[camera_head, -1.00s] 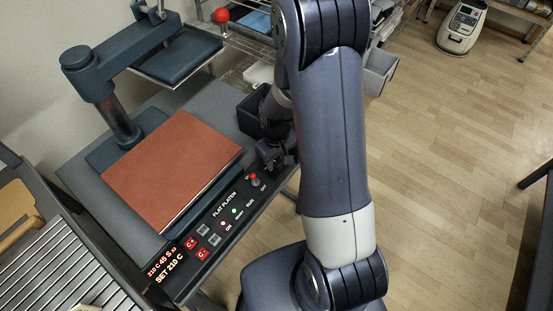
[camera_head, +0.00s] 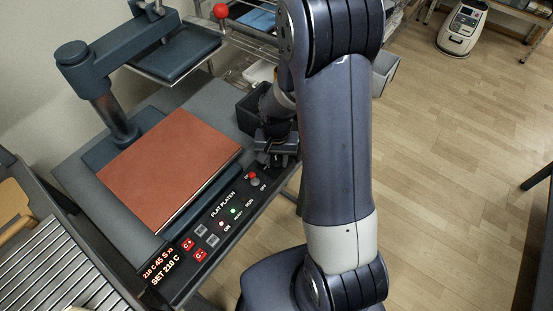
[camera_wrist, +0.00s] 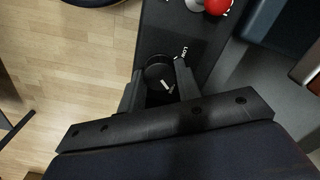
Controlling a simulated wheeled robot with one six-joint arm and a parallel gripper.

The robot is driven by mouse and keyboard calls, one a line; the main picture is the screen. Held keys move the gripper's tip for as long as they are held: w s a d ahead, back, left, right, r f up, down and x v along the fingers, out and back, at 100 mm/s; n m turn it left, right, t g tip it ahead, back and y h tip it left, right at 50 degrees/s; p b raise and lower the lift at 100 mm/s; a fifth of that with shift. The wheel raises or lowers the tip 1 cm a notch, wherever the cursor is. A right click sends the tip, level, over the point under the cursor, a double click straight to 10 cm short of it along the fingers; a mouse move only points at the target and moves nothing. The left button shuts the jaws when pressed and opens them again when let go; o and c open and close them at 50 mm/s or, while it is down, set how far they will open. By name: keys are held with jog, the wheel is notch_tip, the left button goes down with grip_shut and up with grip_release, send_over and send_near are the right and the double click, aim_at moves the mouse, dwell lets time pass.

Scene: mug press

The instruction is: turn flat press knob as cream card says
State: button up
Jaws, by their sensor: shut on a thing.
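The dark round knob (camera_wrist: 158,70) shows in the wrist view, with a white pointer line on its face and white lettering beside it that looks like "LOW". My gripper (camera_wrist: 160,84) has one finger on each side of the knob and is shut on it. In the head view my gripper (camera_head: 277,152) is at the far right end of the flat platen's control panel (camera_head: 225,217) and hides the knob. The panel's display (camera_head: 165,266) reads "210 C 45 S x3" and "SET 210 C". I cannot make out a cream card in either view.
A red-topped switch (camera_head: 253,176) sits on the panel close to my gripper; it also shows in the wrist view (camera_wrist: 217,5). The brown flat platen (camera_head: 170,170) lies left of the panel. Open floor lies to the right.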

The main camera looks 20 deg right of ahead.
aim_at(277, 161)
jog(key=shift+m, duration=0.6)
jog(key=o, duration=1)
notch_tip(277, 161, up, 11)
jog(key=shift+f+p, duration=0.1)
jog(key=shift+p, duration=0.3)
